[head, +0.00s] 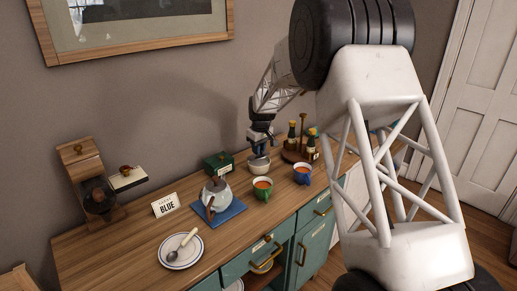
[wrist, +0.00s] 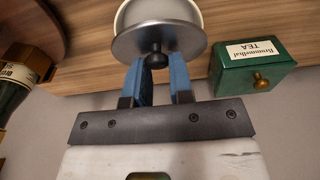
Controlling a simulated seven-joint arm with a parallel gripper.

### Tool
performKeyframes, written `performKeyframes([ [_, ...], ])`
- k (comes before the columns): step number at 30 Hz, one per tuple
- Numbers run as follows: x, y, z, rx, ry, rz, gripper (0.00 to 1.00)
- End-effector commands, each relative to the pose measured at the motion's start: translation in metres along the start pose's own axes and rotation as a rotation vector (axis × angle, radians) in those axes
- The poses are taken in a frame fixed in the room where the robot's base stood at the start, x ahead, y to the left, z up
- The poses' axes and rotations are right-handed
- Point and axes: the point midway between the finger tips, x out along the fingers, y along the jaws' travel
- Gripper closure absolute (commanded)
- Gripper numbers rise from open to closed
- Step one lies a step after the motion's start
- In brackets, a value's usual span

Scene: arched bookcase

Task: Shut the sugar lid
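The sugar bowl (head: 259,165) is a small white bowl on the wooden counter, directly below my gripper (head: 260,149). In the wrist view, the bowl's white rim (wrist: 158,10) shows at the top, with its round grey metal lid (wrist: 158,34) in front of it. The lid's black knob (wrist: 157,60) points toward my gripper (wrist: 158,66). The blue fingers are apart, one on each side of the knob. Narrow gaps seem to show beside it, and a firm hold is not visible. How far the lid is raised is not clear.
A green tea box (head: 217,162) stands close by. Green (head: 263,188) and blue (head: 302,172) cups of tea stand in front. A rack (head: 299,153) with bottles is to the right. A teapot (head: 216,192) on a blue mat (head: 232,211) is to the left.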

Motion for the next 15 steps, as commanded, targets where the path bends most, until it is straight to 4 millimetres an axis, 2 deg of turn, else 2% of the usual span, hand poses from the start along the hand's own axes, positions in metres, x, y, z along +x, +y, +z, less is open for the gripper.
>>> performKeyframes([
  [15,0.0055,0.0003,0.0076,0.000,0.067,0.001,0.83],
])
